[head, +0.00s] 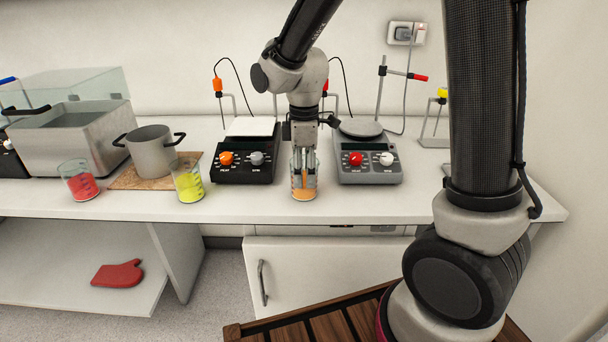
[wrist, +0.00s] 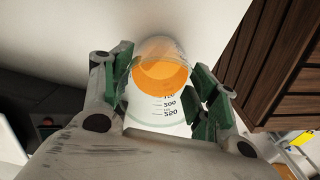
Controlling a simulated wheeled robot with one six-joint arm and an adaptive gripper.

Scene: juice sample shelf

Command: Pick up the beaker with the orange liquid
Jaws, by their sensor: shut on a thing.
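The beaker with the orange liquid (head: 305,193) is near the front of the white counter, between and in front of the two hotplates. It looks upright, with its base at or very close to the counter top. My gripper (head: 304,174) points down at it, with the fingers at the beaker. In the wrist view, the green-padded fingers of my gripper (wrist: 167,95) are on both sides of the beaker (wrist: 163,78), shut on its glass. Orange liquid and printed volume marks show through the glass.
A beaker with yellow liquid (head: 188,182) and one with red liquid (head: 79,183) stand to the left. A steel pot (head: 152,150) sits behind them. A black hotplate (head: 245,160) and a grey hotplate (head: 368,165) flank my gripper.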

